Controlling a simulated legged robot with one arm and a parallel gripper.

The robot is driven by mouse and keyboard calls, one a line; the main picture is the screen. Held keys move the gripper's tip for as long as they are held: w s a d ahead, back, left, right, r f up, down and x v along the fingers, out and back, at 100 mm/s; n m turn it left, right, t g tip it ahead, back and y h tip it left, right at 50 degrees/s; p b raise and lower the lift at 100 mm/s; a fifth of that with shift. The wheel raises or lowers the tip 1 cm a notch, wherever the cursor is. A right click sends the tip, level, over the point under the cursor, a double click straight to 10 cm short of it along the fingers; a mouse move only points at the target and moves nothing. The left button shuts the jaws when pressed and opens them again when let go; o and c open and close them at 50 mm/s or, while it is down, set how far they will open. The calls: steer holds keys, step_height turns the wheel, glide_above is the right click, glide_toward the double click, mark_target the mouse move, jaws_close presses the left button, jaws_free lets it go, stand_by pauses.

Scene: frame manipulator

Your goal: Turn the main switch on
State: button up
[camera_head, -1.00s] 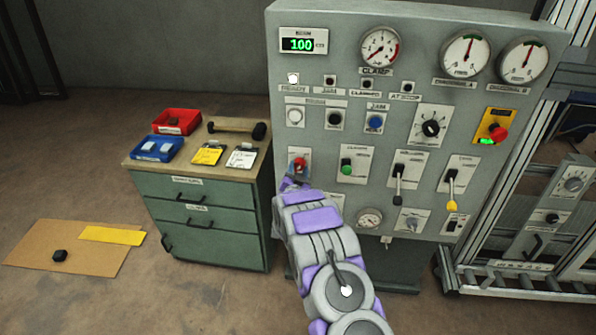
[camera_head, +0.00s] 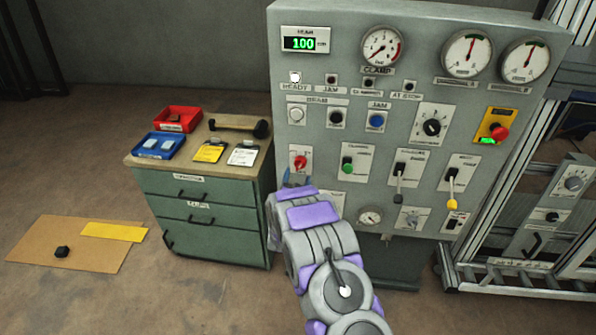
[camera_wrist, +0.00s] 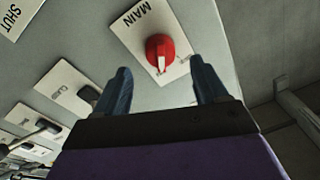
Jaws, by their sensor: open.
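The main switch (camera_wrist: 160,52) is a red rotary knob on a white plate marked MAIN, with a pale pointer line on the knob. In the head view the red knob (camera_head: 299,163) sits at the left of the grey control panel (camera_head: 345,200). My gripper (camera_wrist: 161,88) is open, with its two blue fingers pointing toward the knob and spread to either side below it. The knob lies ahead of the gap between the fingertips, and nothing is held. In the head view my gripper (camera_head: 297,178) is just below the knob, partly hidden by my purple and grey arm.
A red emergency button (camera_head: 499,132) is at the panel's right. A green drawer cabinet (camera_head: 200,215) with trays stands left. Floor space at the lower left holds a cardboard sheet (camera_head: 70,258).

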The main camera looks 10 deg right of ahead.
steer(key=p+v, duration=0.1)
steer(key=v, duration=1.1)
steer(key=shift+p, duration=0.3)
steer(key=shift+w+a, duration=0.1)
